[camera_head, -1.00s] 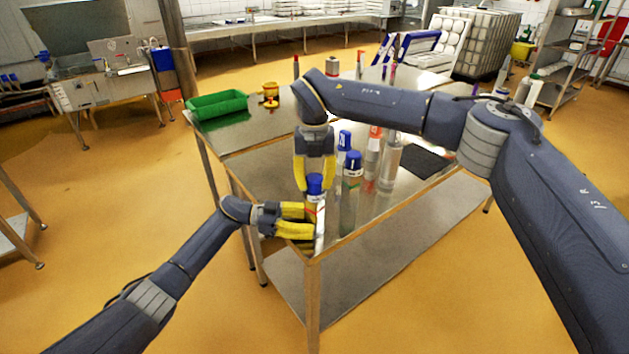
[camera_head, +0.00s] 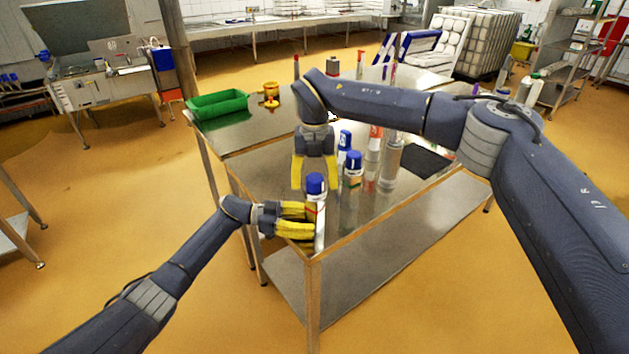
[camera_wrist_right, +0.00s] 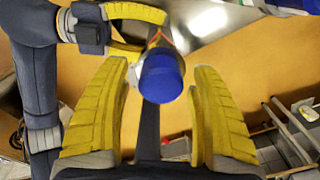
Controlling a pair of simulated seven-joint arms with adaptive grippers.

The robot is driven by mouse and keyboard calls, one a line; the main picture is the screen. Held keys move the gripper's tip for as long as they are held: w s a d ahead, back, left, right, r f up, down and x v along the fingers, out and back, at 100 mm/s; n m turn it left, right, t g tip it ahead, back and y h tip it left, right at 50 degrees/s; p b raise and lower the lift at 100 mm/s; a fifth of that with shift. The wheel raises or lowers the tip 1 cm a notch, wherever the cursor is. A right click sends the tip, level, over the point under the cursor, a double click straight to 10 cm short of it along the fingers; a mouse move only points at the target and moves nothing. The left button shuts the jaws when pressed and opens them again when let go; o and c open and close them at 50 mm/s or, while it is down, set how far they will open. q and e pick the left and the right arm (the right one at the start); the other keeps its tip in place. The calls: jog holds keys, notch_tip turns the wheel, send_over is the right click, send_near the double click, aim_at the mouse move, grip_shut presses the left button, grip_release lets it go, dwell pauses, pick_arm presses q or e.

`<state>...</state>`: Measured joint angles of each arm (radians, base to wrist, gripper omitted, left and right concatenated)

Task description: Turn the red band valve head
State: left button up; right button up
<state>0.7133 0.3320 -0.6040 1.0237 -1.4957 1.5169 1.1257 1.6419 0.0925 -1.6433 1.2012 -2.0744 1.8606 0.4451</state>
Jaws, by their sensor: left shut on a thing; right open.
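A white bottle (camera_head: 319,222) with a blue cap (camera_head: 315,184) and a thin red band stands upright near the front corner of the steel table (camera_head: 350,228). My left gripper (camera_head: 309,219) is shut on its body from the left side. My right gripper (camera_head: 314,178) points down over the cap, open, with a finger on either side of it. In the right wrist view, the blue cap (camera_wrist_right: 162,78) sits between the two spread yellow fingers, with gaps on both sides. Part of the bottle body is hidden by my left fingers.
A second blue-capped bottle (camera_head: 353,169) stands just right of the held one, with another blue-capped bottle (camera_head: 344,141) behind it.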

aim_at(314, 177)
pick_arm(q)
jog(key=shift+f, duration=0.2)
pick_arm(e)
notch_tip(314, 177, up, 12)
dwell(0.5)
pick_arm(q)
jog(key=o, duration=0.9)
jog(key=shift+r, duration=0.1)
jog(key=shift+o, duration=0.2)
